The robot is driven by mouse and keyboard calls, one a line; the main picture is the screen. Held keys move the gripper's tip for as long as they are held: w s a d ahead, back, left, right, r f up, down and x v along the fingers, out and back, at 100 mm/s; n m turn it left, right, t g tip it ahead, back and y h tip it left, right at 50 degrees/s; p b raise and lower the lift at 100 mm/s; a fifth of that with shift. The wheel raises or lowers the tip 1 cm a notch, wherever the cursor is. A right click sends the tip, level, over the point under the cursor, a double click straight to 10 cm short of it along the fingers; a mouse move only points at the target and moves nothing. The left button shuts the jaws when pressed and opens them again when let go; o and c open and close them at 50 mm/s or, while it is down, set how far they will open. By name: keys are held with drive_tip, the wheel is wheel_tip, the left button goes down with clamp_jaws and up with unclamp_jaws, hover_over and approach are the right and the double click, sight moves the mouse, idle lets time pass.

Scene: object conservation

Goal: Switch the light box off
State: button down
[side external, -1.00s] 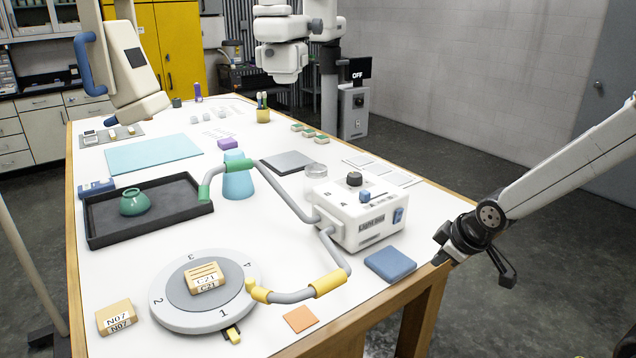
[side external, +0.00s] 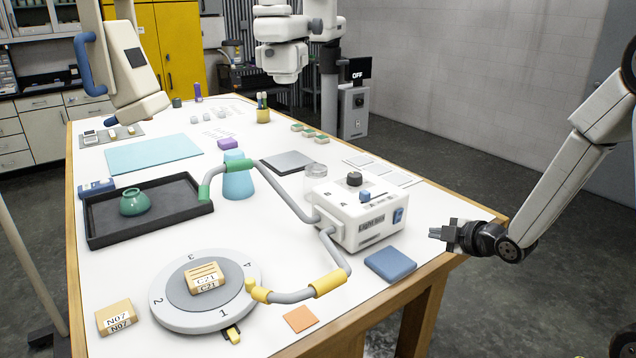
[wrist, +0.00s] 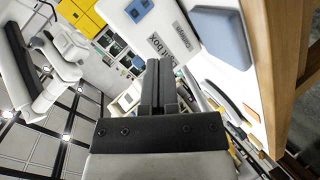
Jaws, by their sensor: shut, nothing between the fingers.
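The white light box (side external: 340,228) stands near the right edge of the table. It carries a black knob (side external: 354,179) and a small blue knob (side external: 364,196) on top, and a blue switch (side external: 398,215) on its right-hand face. The switch also shows in the wrist view (wrist: 139,9), near the top. My gripper (side external: 436,233) is shut and empty, to the right of the box and apart from the switch. Its fingers (wrist: 160,70) point toward the box in the wrist view. The switch's position cannot be told.
Two grey bent arms with green (side external: 205,186) and yellow (side external: 328,285) sleeves extend from the box. A blue pad (side external: 390,264) lies in front of it. A round turntable (side external: 170,312) with a C21 block, a dark tray (side external: 110,232) and a teal cone (side external: 238,182) stand to the left.

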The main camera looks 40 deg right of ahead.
sight(400, 212)
drive_tip(key=s+d+r+n+t, duration=0.2)
drive_tip(key=s+d+n+t, duration=0.1)
drive_tip(key=n+t, duration=0.35)
wheel_tip(400, 212, down, 7)
drive_tip(key=shift+y, duration=0.4)
idle(0.4)
idle(0.3)
drive_tip(key=w, duration=0.4)
drive_tip(key=w+r, duration=0.1)
drive_tip(key=w, duration=0.8)
drive_tip(key=shift+w+r, duration=0.35)
drive_tip(key=shift+w, duration=0.05)
drive_tip(key=shift+w+r, duration=0.2)
drive_tip(key=shift+w, duration=0.1)
drive_tip(key=shift+s, duration=0.1)
